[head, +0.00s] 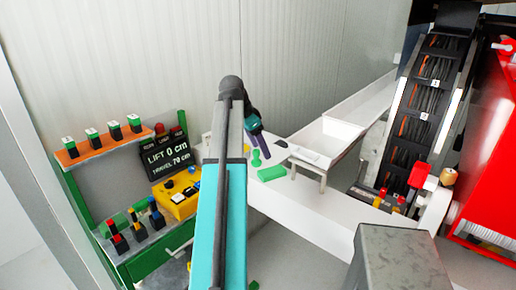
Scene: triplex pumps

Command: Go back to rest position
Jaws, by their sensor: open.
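My arm, a teal and dark grey link, rises from the bottom middle, bends at a dark elbow and reaches down over the white table (310,215). My gripper (262,152) is at its far end, small and partly dark purple, above the table's left part. I see nothing held in it, and the jaws are open. A small green piece (256,160) stands just below the gripper; I cannot tell whether they touch. A flat green block (271,173) lies on the table closer to me.
On the left, a green-framed rack has an orange shelf (95,152) with several tools, a display (165,153) reading lift 0 cm, travel 70 cm, and a yellow control box (178,199). A white trough (335,135), black conveyor (425,110) and red cabinet (490,170) stand right.

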